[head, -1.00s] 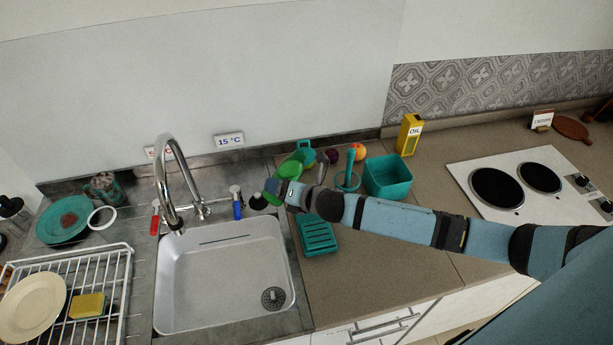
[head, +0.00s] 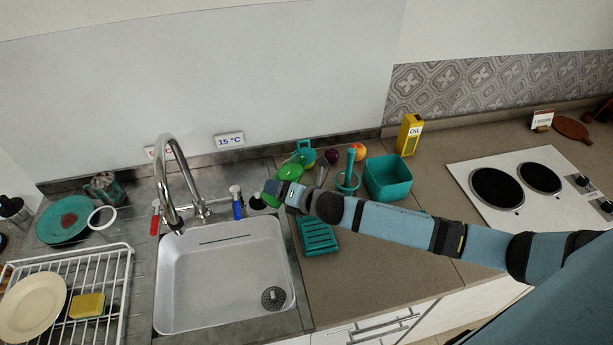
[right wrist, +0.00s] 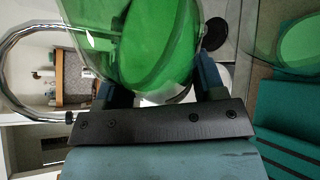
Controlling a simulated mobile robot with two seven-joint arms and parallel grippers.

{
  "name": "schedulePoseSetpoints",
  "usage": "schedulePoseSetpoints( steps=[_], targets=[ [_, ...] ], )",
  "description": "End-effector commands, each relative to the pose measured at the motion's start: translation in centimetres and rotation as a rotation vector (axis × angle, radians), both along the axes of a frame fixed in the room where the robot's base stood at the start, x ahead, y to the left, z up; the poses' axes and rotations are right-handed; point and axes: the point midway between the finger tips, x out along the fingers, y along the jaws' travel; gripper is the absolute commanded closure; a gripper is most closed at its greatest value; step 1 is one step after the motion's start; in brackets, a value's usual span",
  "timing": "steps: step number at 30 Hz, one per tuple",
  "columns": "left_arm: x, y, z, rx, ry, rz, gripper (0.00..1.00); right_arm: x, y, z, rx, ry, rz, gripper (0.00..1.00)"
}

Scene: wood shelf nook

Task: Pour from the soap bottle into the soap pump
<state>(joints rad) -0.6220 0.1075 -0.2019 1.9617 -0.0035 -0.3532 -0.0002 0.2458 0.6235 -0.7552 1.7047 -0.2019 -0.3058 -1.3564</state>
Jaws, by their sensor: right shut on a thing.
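The soap bottle, clear with green liquid, shows large in the right wrist view (right wrist: 150,45), where it looks tilted. My right gripper (head: 281,190) is shut on it; in the head view, part of the bottle (head: 270,198) shows left of the fingers. A round black fitting (head: 257,202), apparently the soap pump, sits at the sink's back right corner, just left of the bottle. A black disc (right wrist: 214,27), likely the same fitting, shows beyond the bottle in the right wrist view. I cannot tell whether liquid is flowing. My left gripper is out of view.
The faucet (head: 168,185) and blue-handled tap (head: 237,205) stand left. A teal soap dish (head: 317,237) lies under my forearm; a teal bin (head: 388,178) stands right. The sink (head: 215,270) is empty.

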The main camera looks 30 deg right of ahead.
Motion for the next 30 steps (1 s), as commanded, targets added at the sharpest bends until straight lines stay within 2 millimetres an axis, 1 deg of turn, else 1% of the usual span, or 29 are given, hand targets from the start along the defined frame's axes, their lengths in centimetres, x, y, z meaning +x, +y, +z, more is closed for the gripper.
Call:
schedulePoseSetpoints(
  steps=[30],
  targets=[
    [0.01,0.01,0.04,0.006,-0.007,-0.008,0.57,-0.06,0.46,-0.86,0.083,0.016,0.000,0.70]
  ],
)
